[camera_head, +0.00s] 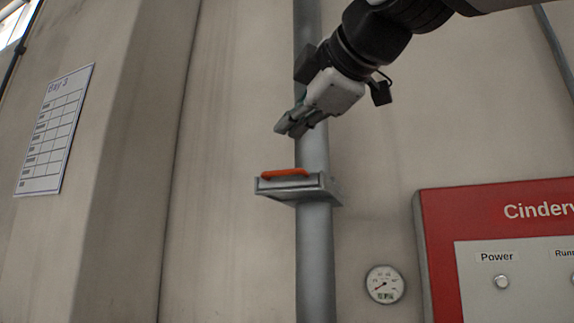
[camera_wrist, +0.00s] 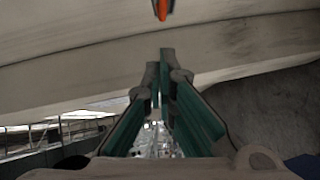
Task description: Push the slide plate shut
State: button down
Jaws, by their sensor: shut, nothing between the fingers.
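The slide plate (camera_head: 296,190) is a flat grey metal plate in a housing on the vertical grey pipe (camera_head: 314,250). An orange handle (camera_head: 285,174) sits along its front left. How far the plate stands out of the housing is hard to tell. My gripper (camera_head: 284,130) is shut and empty, above the orange handle and apart from it in the head view. In the wrist view my gripper's green-padded fingers (camera_wrist: 160,62) are together, and a bit of the orange handle (camera_wrist: 162,10) shows at the top edge.
A red and grey control panel (camera_head: 430,240) stands at the lower right. A round gauge (camera_head: 384,284) is on the wall right of the pipe. A paper chart (camera_head: 54,130) hangs at the left. The wall left of the plate is clear.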

jog(key=w+d+p+x, duration=0.1)
jog(key=d+p+x, duration=0.1)
jog(key=x, duration=1)
jog(key=shift+w+d+f, duration=0.15)
jog(key=shift+d+f, duration=0.15)
